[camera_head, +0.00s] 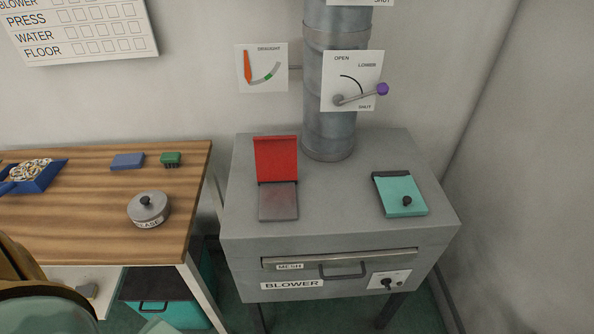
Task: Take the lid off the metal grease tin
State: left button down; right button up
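The metal grease tin (150,222) stands upright on the wooden table at the left, near its right end. It is a short, round grey tin with a white label reading GREASE, partly legible, on its front. Its lid (158,204) sits on top, with a small dark knob in the middle. Neither of my grippers shows in the head view, and nothing touches the tin.
The wooden table (90,228) also holds a blue tray (45,180) of pale rings, a blue block (127,161) and a green block (171,159). The grey blower cabinet (340,215) stands to the right, across a narrow gap. Table surface around the tin is clear.

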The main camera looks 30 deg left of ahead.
aim_at(147, 205)
jog(key=u, duration=2.05)
